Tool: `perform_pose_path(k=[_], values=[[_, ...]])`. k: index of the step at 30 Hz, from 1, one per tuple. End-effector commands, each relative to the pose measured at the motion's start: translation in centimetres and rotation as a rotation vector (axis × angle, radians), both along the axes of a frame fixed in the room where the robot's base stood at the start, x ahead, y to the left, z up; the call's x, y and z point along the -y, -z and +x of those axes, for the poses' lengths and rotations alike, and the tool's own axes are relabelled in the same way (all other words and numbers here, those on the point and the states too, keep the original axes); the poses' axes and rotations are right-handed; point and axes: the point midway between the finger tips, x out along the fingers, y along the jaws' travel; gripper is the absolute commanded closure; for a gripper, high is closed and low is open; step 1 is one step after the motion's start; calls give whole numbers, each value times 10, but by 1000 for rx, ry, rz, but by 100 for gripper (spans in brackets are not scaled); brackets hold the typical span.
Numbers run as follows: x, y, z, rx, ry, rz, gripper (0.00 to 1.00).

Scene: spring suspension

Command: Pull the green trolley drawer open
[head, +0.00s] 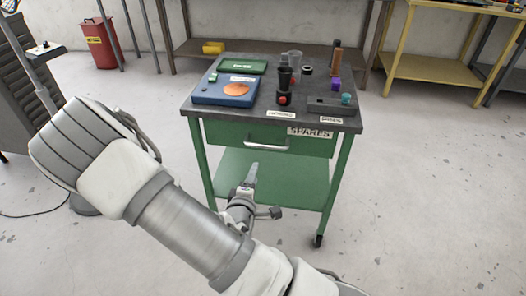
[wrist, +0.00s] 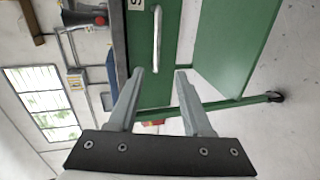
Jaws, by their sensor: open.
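The green trolley (head: 325,175) stands in the middle of the head view. Its green drawer (head: 225,133) sits under the dark top and looks closed, its front bearing a SPARES label (head: 310,132). A pale bar handle (head: 268,148) is on the drawer front. My gripper (head: 251,172) is open and empty, in front of and below the handle in the picture. In the wrist view, the handle (wrist: 157,30) lies beyond my open fingers (wrist: 160,72). One end of it appears between the fingertips, which look apart from it.
The trolley top (head: 320,123) carries a blue case (head: 213,95), a green case (head: 242,66) and several small parts. A lower green shelf (head: 295,180) lies under the drawer. A red bin (head: 100,45) and yellow workbench (head: 430,68) stand behind. Floor right of the trolley is clear.

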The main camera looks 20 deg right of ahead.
Motion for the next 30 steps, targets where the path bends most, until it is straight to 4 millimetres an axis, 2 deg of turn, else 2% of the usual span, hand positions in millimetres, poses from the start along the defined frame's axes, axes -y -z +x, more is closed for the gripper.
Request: perform_pose_path(k=[4, 8, 24, 30], values=[[3, 2, 2, 9, -17, -58, 50], [11, 5, 14, 12, -15, -61, 50], [74, 29, 107, 12, -15, -57, 50], [90, 35, 131, 11, -17, -57, 50]])
